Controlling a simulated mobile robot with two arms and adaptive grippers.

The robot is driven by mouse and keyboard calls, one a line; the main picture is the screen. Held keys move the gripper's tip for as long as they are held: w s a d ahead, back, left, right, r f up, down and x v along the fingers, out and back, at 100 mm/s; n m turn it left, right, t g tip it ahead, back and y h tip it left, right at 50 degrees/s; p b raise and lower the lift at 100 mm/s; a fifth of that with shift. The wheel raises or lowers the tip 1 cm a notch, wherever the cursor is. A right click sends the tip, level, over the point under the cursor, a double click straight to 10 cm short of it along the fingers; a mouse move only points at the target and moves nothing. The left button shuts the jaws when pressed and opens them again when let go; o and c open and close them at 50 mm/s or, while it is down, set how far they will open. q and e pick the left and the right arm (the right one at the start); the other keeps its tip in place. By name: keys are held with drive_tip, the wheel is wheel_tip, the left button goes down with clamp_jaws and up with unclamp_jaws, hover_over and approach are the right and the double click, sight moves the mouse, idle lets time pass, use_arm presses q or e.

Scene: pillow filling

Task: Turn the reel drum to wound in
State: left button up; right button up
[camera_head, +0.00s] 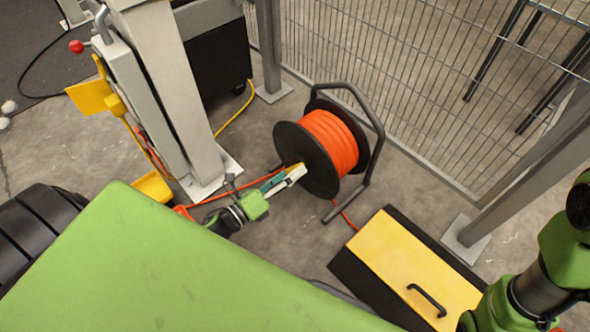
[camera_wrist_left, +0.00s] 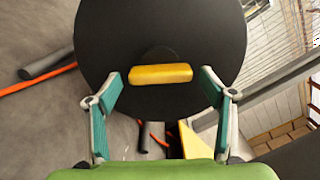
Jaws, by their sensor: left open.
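The reel drum (camera_head: 329,141) stands on the floor in a black tube frame, wound with orange cable between two black side discs. In the left wrist view its black disc (camera_wrist_left: 160,40) faces me, with a yellow handle (camera_wrist_left: 160,73) on it. My left gripper (camera_head: 292,174) is at the lower left of the near disc in the head view. In the left wrist view its teal-padded fingers (camera_wrist_left: 162,88) stand apart on either side of the yellow handle, with gaps at both ends. Of my right arm, only green and black links show at the lower right; its gripper is out of view.
A yellow-topped black box (camera_head: 405,262) with a black handle lies on the floor right of the reel. A wire mesh fence (camera_head: 400,80) stands behind it. A grey post machine (camera_head: 170,90) stands at the left. Orange cable (camera_head: 228,192) runs along the floor.

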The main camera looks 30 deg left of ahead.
use_arm(q)
drive_tip(key=v, duration=1)
drive_tip(key=shift+w, duration=0.1)
